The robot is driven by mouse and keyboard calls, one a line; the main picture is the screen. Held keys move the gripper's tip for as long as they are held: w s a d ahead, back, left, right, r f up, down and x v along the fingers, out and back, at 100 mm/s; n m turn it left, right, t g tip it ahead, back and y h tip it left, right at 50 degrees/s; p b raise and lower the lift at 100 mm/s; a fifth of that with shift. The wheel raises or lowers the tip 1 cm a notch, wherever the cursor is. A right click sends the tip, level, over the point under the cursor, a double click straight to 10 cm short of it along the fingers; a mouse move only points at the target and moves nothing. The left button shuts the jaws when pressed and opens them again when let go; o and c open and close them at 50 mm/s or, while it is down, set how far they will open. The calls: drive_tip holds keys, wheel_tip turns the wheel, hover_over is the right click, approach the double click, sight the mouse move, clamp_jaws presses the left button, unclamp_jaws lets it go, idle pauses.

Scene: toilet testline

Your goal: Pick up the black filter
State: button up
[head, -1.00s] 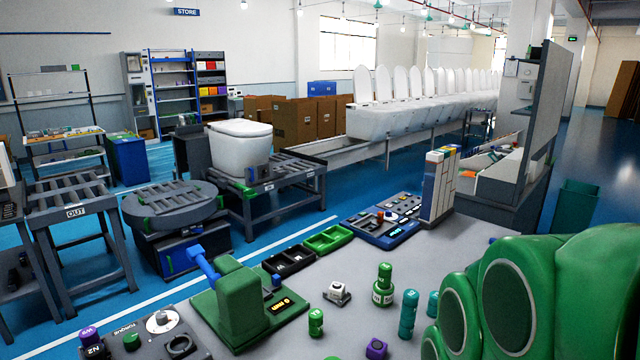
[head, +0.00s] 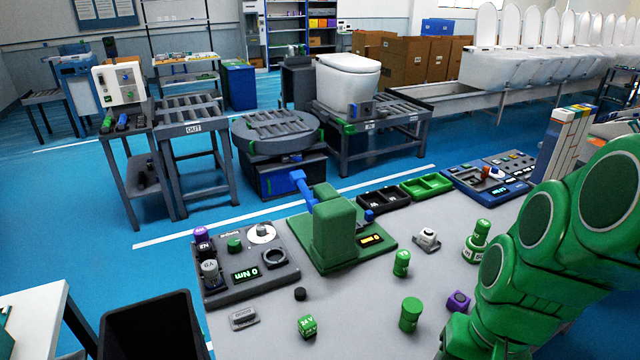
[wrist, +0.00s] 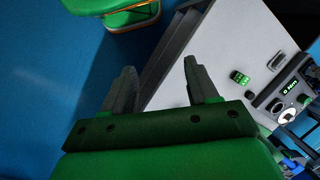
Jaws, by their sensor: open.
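A small black round piece (head: 300,293), the likeliest black filter, lies on the grey worktop (head: 370,300) in the head view. The head view does not show my fingers.
The torque panel (head: 243,279) and a green press-like fixture (head: 335,232) stand behind the black piece. A grey block (head: 243,318) lies to its left. Several green pieces and a purple one (head: 458,301) stand rightward. A black bin (head: 152,325) is beside the table.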

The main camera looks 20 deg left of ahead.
drive_tip(key=w+a+f+m+g+y, duration=0.1)
drive_tip(key=w+a+m+y, duration=0.15)
drive_tip(key=w+a, duration=0.7)
drive_tip(key=w+a+m+y, duration=0.2)
drive_tip(key=w+a+y, duration=0.15)
drive_tip(key=a, duration=1.15)
drive_tip(key=w+a+f+m+g+y, duration=0.1)
drive_tip(key=w+a+m+y, duration=0.1)
drive_tip(key=w+a, duration=0.75)
drive_tip(key=m+t+y, duration=0.1)
drive_tip(key=m+y, duration=0.3)
drive_tip(key=m, duration=0.5)
approach(211, 247)
drive_tip(key=a, duration=0.3)
drive_tip(key=shift+s+f, duration=0.3)
drive_tip(key=shift+f, duration=0.35)
drive_tip(key=shift+x, duration=3.75)
drive_tip(key=c, duration=0.9)
drive_tip(key=shift+o, duration=0.2)
drive_tip(key=shift+r, duration=0.1)
